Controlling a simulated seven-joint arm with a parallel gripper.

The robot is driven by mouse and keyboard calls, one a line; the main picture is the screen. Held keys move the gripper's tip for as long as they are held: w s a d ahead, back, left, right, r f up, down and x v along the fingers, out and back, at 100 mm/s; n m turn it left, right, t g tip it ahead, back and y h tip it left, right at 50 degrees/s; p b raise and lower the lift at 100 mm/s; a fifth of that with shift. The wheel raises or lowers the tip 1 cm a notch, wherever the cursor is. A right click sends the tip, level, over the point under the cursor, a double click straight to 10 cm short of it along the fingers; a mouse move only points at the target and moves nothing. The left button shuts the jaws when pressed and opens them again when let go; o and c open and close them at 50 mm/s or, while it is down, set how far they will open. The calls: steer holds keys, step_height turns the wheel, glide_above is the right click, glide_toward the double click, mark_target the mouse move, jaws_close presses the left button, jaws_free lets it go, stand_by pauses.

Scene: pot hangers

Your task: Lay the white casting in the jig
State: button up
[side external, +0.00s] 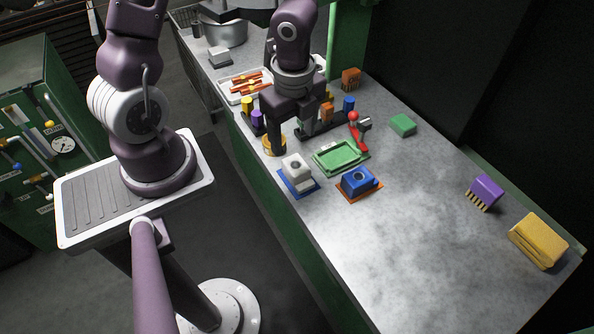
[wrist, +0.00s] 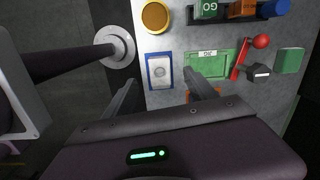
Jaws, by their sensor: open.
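The white casting (side external: 296,166), a block with a round hole in its top, sits on a blue pad (side external: 313,188) near the bench's front edge. It also shows in the wrist view (wrist: 160,72), framed between my fingertips. The green jig (side external: 340,156) is a shallow rimmed tray just right of the casting; its label shows in the wrist view (wrist: 207,66). Its bed looks empty. My gripper (side external: 289,133) is open and empty, above the bench, with its fingers pointing down. In the wrist view its fingers (wrist: 160,79) are apart, either side of the casting.
A blue block (side external: 358,180) sits on an orange pad, close to jig and casting. A red lever (side external: 356,133) with a ball knob stands behind the jig. A yellow round piece (side external: 273,145) and a rack of coloured parts are nearby. The bench's right part is mostly clear.

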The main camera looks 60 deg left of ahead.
mark_target(297, 167)
steer(key=f, duration=0.1)
steer(key=d+f+m+h, duration=0.1)
steer(key=shift+d+f+m, duration=0.3)
steer(key=shift+f, duration=0.05)
steer(key=f, duration=0.7)
steer(key=shift+w+a, duration=0.1)
steer(key=shift+a, duration=0.15)
steer(key=shift+r, duration=0.1)
jaws_close()
step_height(297, 167, up, 10)
steer(key=w+f+n, duration=0.2)
steer(key=w+n, duration=0.8)
steer(key=n, duration=0.8)
steer(key=shift+w+f, duration=0.25)
steer(key=shift+w, duration=0.15)
